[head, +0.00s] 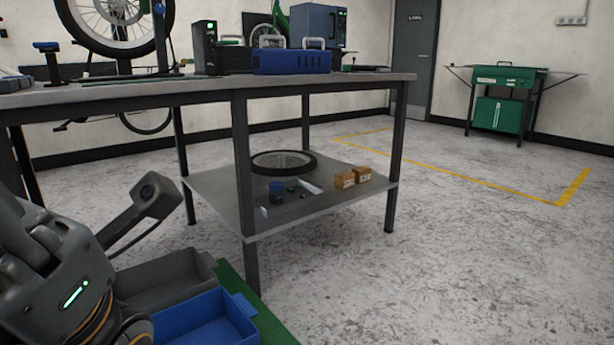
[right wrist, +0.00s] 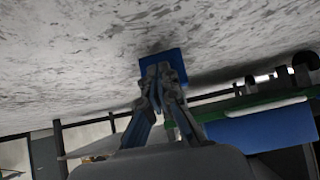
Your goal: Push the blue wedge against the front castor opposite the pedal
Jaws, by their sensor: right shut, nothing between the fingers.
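In the right wrist view, a small blue block (right wrist: 177,64), which looks like the blue wedge, is against the grey floor just beyond my right gripper (right wrist: 161,72). The right gripper is shut with nothing between its fingers. Its tips overlap the near side of the block in the picture; I cannot tell if they touch it. The fingers hide part of the block. I cannot make out the front castor or the pedal in either view. A grey arm of mine fills the lower left of the head view, but no left gripper shows.
A workbench (head: 150,93) with dark legs stands ahead. Its lower shelf (head: 217,200) holds a wheel (head: 284,162), small boxes (head: 344,180) and a dark jar. A blue toolbox (head: 292,62) is on top. A green cabinet (head: 497,113) stands back right. The floor at right is open.

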